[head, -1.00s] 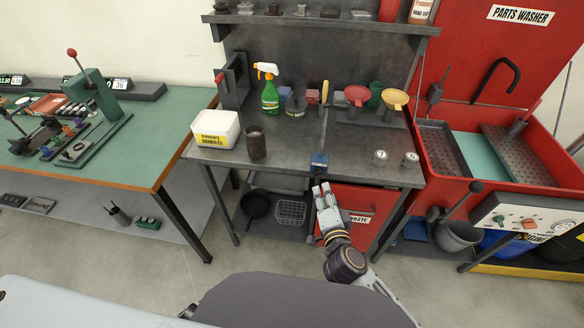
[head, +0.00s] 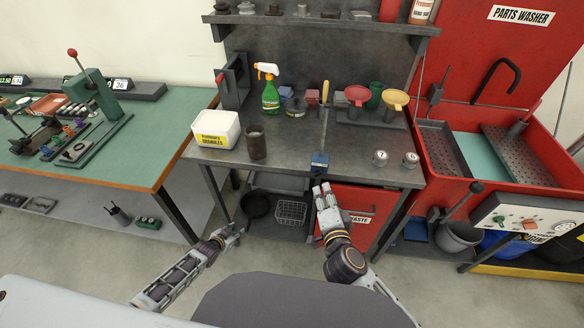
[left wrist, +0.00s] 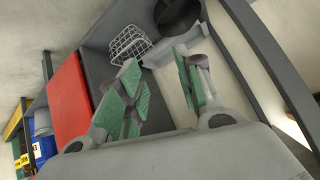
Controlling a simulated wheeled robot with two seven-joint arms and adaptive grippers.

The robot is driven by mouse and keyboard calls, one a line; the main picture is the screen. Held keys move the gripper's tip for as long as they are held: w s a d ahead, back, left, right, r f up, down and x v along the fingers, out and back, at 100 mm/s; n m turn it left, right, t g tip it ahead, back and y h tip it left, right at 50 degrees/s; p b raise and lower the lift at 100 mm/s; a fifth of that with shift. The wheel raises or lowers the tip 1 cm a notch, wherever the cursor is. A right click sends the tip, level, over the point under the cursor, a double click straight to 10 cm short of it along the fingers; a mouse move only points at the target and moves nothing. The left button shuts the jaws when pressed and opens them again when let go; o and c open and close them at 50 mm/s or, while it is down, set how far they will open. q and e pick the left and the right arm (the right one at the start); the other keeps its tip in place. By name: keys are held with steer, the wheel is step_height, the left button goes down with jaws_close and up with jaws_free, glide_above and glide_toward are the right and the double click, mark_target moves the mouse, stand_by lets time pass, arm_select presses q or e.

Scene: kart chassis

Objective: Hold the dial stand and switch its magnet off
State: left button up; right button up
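The dial stand appears to be the blue block with a thin upright rod (head: 319,160) at the front edge of the grey bench; its dial and magnet switch are too small to make out. My right gripper (head: 322,188) is just below and in front of the block, apart from it, fingers pointing up toward the bench; its opening is unclear. My left gripper (head: 236,231) is low in front of the bench, left of the right one. In the left wrist view the left gripper (left wrist: 160,85) is open and empty, its green finger pads apart.
The grey bench (head: 290,166) holds a white tub (head: 215,130), a dark cup (head: 256,144), a green spray bottle (head: 270,95), funnels and two small round gauges (head: 380,158). A red waste bin (head: 365,200) and wire basket (head: 291,212) are below. The red parts washer (head: 515,170) is right.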

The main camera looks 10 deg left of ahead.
arm_select(q)
steer(key=w+d+r+t+h, duration=0.2)
steer(key=w+d+r, duration=0.35)
steer(key=r, duration=0.35)
steer(key=m+t+h, duration=0.2)
steer(key=t+h, duration=0.1)
steer(key=h, duration=0.4)
glide_toward(321, 156)
step_height(321, 156, up, 4)
steer(key=s+a, duration=0.2)
steer(key=s, duration=0.1)
steer(key=shift+w+a, duration=0.15)
steer(key=shift+w, duration=0.05)
steer(key=shift+m, duration=0.3)
steer(key=shift+w, duration=0.15)
steer(key=shift+x, duration=6.8)
steer(key=shift+r, duration=0.15)
steer(key=shift+c, duration=0.2)
jaws_close()
